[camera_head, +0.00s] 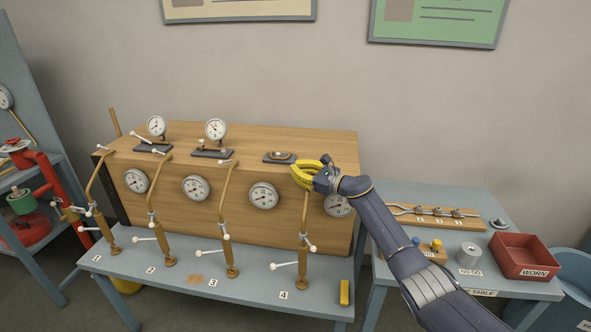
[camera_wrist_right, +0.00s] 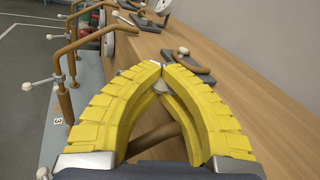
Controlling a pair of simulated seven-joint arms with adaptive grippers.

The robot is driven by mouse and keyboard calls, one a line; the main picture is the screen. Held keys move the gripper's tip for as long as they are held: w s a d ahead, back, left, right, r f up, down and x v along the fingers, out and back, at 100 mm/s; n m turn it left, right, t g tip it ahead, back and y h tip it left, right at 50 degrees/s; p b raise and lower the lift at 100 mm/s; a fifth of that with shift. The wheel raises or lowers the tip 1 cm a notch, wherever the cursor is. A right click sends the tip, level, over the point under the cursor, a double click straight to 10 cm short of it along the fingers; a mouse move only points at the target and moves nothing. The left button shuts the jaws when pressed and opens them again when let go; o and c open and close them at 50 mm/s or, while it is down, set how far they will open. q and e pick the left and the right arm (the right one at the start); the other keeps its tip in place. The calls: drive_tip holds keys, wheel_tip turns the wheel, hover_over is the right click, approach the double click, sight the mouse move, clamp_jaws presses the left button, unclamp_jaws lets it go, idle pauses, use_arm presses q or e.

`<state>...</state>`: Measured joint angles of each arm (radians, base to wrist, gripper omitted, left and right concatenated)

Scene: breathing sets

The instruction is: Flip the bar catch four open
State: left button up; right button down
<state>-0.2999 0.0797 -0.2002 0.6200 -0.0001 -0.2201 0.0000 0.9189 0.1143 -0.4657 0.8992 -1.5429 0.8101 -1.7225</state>
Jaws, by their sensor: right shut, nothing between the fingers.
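Bar catch four is the bronze post (camera_head: 303,255) behind label 4 (camera_head: 283,295). Its shaft stands upright on the bench shelf, and its upper end is hidden by my right gripper. My right gripper (camera_head: 296,173) is shut and empty at the top front edge of the wooden case, its yellow fingers pointing left. In the right wrist view the fingertips (camera_wrist_right: 161,66) meet. A brown bar (camera_wrist_right: 150,138) shows through the gap between the fingers, with a pale knob (camera_wrist_right: 160,87) just behind the tips. Whether the fingers touch the bar I cannot tell. My left gripper is not in view.
The wooden case (camera_head: 230,230) carries several dials. Other bronze posts stand left at label 3 (camera_head: 212,283) and beyond. A yellow block (camera_head: 345,292) lies at the shelf's right end. A side table holds a red WORN bin (camera_head: 525,258) and a grey cylinder (camera_head: 468,254).

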drive_tip(key=shift+s+d+n+g+y, duration=0.2)
drive_tip(key=shift+n+g+y, duration=0.4)
drive_tip(key=shift+g, duration=0.4)
drive_tip(key=c, duration=1.3)
unclamp_jaws()
drive_tip(key=shift+c, duration=0.2)
drive_tip(key=v, duration=1.2)
drive_tip(key=shift+d, duration=0.1)
